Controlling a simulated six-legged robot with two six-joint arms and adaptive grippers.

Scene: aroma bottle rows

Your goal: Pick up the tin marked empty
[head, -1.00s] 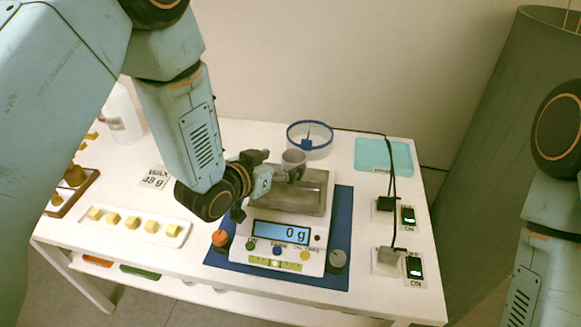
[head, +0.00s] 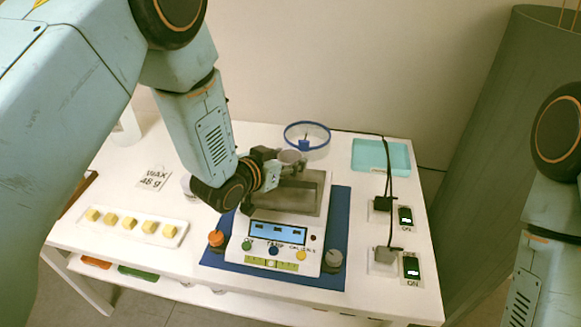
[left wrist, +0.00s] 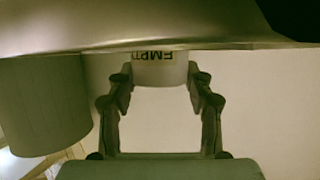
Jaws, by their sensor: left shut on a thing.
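A small pale tin (left wrist: 160,68) marked EMPTY shows upside down in the left wrist view, between the two fingers of my left gripper (left wrist: 160,82). The fingers touch it on both sides, so the gripper is shut on it. In the head view my left gripper (head: 284,168) is at the back of the scale (head: 285,232), with the tin's grey rim just showing at its tip. The tin is at the scale's metal pan (head: 300,195); I cannot tell whether it rests there or hangs just above. My right gripper is out of view.
A blue-rimmed bowl (head: 322,137) and a teal tray (head: 380,155) are behind. Cables and switches lie right. A white tray (head: 130,224) of yellow cubes and a "WAX 48 g" card (head: 154,180) are left.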

